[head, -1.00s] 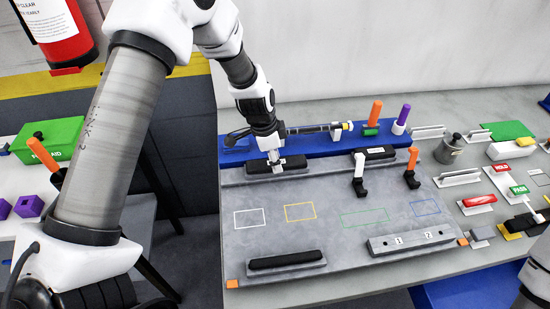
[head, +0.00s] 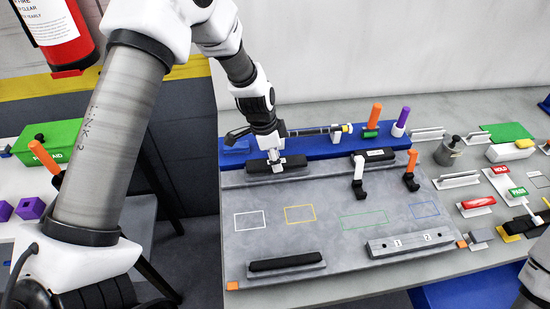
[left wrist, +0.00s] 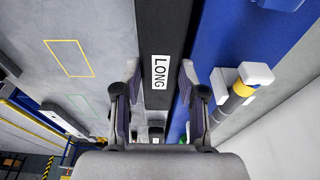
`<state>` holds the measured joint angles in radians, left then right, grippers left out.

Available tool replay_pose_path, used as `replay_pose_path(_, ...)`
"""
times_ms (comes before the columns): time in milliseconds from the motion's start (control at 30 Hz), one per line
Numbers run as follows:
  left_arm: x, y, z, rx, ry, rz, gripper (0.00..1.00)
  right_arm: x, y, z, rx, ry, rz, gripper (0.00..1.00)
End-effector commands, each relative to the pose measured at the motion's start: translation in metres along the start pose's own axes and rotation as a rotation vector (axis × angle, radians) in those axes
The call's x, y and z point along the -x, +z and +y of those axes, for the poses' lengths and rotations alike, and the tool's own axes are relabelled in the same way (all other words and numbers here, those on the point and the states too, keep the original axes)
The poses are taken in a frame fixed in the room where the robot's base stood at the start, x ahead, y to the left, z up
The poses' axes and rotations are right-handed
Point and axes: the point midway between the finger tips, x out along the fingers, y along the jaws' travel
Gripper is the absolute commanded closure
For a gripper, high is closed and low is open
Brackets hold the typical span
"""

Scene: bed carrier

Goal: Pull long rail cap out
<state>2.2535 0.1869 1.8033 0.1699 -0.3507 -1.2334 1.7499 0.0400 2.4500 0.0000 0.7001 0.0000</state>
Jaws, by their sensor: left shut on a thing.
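The long rail cap is a black bar with a white "LONG" label. It fills the middle of the left wrist view (left wrist: 160,30) and lies at the back left of the grey plate in the head view (head: 296,161). My left gripper (head: 277,163) comes down onto it from above. In the left wrist view its two fingers (left wrist: 160,78) stand on either side of the cap around the label, shut on it. The cap lies along its rail, and its underside is hidden. My right gripper is not in view.
The grey plate (head: 330,190) has coloured outlines, with a second black cap (head: 375,154) at its back and another (head: 285,261) at its front. White and orange handled clamps (head: 359,177) stand on the right part. A blue tray (head: 330,145) runs behind.

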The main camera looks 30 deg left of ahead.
Motion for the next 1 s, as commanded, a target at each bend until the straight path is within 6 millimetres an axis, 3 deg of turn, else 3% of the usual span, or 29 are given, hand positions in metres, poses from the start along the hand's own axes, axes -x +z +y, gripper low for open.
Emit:
replay_pose_path(500,0.032,-0.006,0.0,0.001,0.0,0.0,1.0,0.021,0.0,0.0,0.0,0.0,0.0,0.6)
replay_pose_path(1000,0.031,-0.006,0.0,0.002,0.0,0.0,1.0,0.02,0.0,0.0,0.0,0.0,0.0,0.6)
